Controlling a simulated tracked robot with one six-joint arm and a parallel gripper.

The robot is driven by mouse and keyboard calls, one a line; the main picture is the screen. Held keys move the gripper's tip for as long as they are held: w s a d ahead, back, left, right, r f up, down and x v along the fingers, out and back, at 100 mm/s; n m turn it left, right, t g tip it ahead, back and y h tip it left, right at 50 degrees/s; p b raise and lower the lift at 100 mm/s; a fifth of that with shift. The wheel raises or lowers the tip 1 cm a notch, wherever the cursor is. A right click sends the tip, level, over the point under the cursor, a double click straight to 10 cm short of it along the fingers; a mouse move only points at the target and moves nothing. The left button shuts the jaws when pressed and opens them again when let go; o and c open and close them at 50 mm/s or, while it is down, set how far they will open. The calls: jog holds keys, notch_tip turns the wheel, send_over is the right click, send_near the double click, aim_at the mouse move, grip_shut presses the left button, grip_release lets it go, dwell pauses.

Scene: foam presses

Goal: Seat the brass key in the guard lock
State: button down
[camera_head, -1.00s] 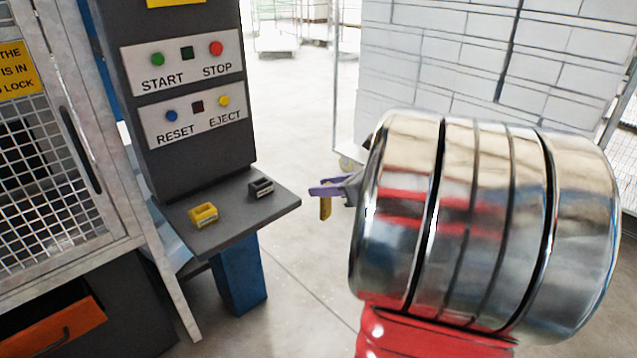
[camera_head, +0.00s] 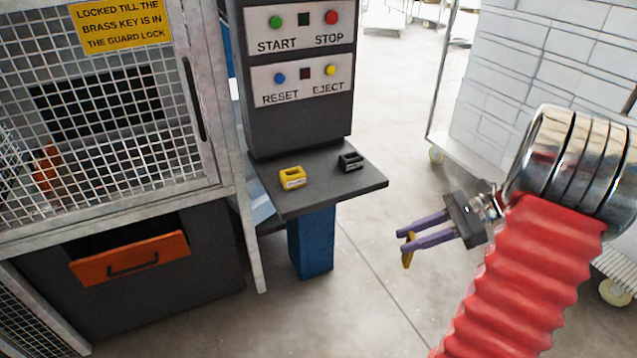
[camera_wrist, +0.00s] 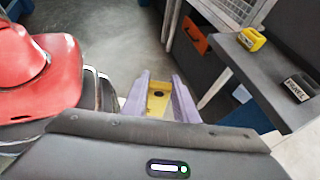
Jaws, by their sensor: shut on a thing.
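My gripper (camera_head: 405,240) has purple fingers shut on the brass key (camera_head: 407,256), a yellow-gold piece hanging below the fingertips in the head view. In the wrist view the key (camera_wrist: 157,104) lies between the fingers and shows a dark round hole. The gripper is in free air, to the right of the control panel's shelf and apart from it. On the shelf sit a yellow lock block (camera_head: 292,178) and a black lock block (camera_head: 350,162), each with an opening. In the wrist view the black block (camera_wrist: 298,88) seems labelled PANEL; the yellow block's (camera_wrist: 251,39) label is too small to read.
The dark shelf (camera_head: 325,193) juts out under the START, STOP, RESET and EJECT panel (camera_head: 300,55). A mesh guard door (camera_head: 100,115) with a yellow sign stands left, above an orange drawer (camera_head: 130,258). Floor between is clear.

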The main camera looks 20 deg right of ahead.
jog(key=s+d+f+n+g+h, duration=0.2)
jog(key=s+f+n+g+h, duration=0.3)
jog(key=n+g, duration=0.5)
jog(key=s+d+f+n+g+h, duration=0.2)
jog(key=s+f+n+g+h, duration=0.35)
jog(key=n, duration=0.75)
jog(key=w+r+n+t+h, duration=0.2)
jog(key=w+n+t+h, duration=0.2)
jog(key=w+n+h, duration=0.8)
jog(key=w+a+f+n+t+h, duration=0.1)
jog(key=w+a+n+t, duration=0.5)
jog(key=w, duration=0.4)
jog(key=w+a+f+n+t, duration=0.1)
jog(key=w+a+n+t, duration=0.1)
jog(key=a, duration=0.5)
jog(key=w+a+f+n+t+y, duration=0.1)
jog(key=w+a+f+n+t, duration=0.1)
jog(key=a, duration=0.6)
jog(key=w+a+f+n+t+y, duration=0.1)
jog(key=w+a+f+n+t, duration=0.1)
jog(key=a, duration=0.6)
jog(key=shift+w+a+n+t, duration=0.2)
jog(key=shift+w+n+t, duration=0.3)
jog(key=shift+t, duration=0.75)
